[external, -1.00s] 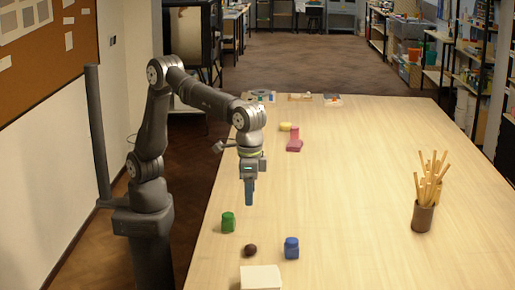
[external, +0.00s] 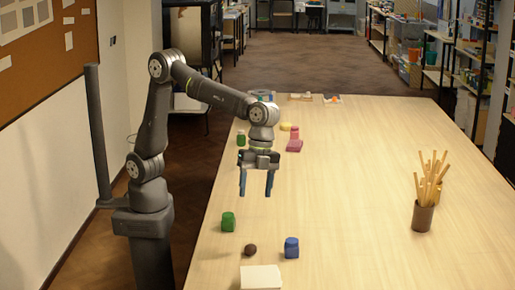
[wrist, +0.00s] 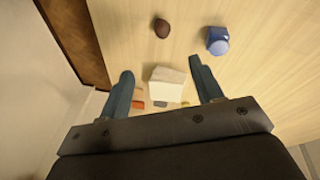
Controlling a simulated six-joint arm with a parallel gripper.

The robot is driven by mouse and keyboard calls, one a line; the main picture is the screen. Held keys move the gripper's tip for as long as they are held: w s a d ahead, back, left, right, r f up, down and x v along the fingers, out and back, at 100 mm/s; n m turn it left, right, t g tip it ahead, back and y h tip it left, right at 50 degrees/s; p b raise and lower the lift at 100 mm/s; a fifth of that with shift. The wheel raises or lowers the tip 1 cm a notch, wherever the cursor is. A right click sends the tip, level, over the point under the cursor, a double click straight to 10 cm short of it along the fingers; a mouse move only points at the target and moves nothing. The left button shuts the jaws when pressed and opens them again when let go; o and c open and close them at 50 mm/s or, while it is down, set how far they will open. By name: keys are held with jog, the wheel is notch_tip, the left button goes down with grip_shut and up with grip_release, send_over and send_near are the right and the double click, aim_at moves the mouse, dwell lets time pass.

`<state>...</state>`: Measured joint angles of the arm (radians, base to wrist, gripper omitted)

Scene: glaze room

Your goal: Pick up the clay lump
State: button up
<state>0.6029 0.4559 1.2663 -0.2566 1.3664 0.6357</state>
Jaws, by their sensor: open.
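The clay lump (external: 250,250) is a small dark brown ball on the table, between and slightly in front of a green jar (external: 228,222) and a blue jar (external: 291,248). In the wrist view the lump (wrist: 161,28) is near the top, beyond the fingertips, left of the blue jar (wrist: 217,41). My gripper (external: 255,191) is open and empty, pointing down above the table and farther back than the lump. Its two blue-grey fingers (wrist: 161,70) are spread in the wrist view. The green jar cannot be made out in the wrist view.
A pale block (external: 261,278) lies in front of the lump. A pot of wooden sticks (external: 423,217) stands at right. A pink object (external: 294,146), a yellow piece (external: 285,127) and another green item (external: 241,139) lie behind my gripper. The table's middle is clear.

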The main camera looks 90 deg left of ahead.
jog(key=a+m, duration=0.1)
jog(key=m, duration=0.2)
jog(key=m+h, duration=0.2)
jog(key=m, duration=0.2)
send_near(251, 244)
jog(key=x, duration=0.9)
jog(key=shift+f, duration=0.35)
jog(key=c, duration=1.1)
